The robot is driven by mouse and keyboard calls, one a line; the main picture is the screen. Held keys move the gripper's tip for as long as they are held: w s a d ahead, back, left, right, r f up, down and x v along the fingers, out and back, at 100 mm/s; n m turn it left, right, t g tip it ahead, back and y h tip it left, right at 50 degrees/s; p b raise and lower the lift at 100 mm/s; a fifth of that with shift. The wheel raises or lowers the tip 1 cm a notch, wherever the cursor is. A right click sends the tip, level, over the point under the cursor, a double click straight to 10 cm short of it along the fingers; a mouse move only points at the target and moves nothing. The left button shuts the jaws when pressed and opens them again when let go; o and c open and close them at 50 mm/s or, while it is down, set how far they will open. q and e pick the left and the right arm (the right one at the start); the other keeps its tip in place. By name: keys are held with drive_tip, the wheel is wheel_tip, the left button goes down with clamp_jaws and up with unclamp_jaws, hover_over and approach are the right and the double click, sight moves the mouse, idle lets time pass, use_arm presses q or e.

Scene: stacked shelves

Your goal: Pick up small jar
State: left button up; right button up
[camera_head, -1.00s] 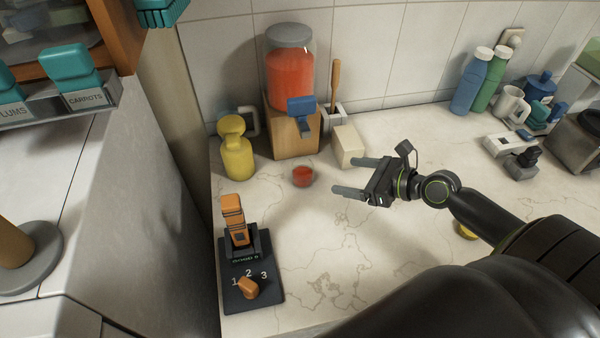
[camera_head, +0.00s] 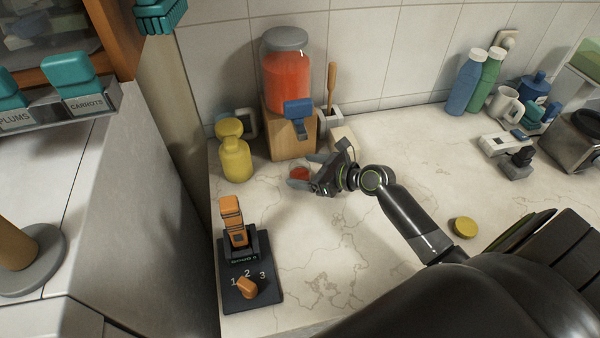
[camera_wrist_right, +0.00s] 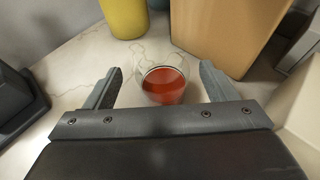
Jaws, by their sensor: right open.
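The small jar (camera_head: 299,173) is a clear glass jar with red contents, standing on the counter in front of the wooden stand. In the right wrist view the jar (camera_wrist_right: 163,85) sits between the two fingers, with a gap on each side. My right gripper (camera_head: 303,171) is open around the jar in the head view, and its fingers also show in the right wrist view (camera_wrist_right: 160,86). The gripper partly hides the jar in the head view. My left gripper is not in view.
A dispenser with red liquid (camera_head: 287,78) rests on a wooden stand (camera_head: 289,142) just behind the jar. A yellow bottle (camera_head: 236,160) stands to the left, and a cream block (camera_head: 343,139) to the right. A black switch base (camera_head: 264,291) is nearer. A yellow lid (camera_head: 464,227) lies at right.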

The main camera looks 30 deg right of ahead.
drive_tip(key=x, duration=0.4)
drive_tip(key=shift+w+r, duration=0.1)
drive_tip(key=shift+w, duration=0.05)
drive_tip(key=shift+d, duration=0.1)
drive_tip(key=shift+c, duration=0.3)
drive_tip(key=c, duration=1.1)
drive_tip(key=shift+r, duration=0.15)
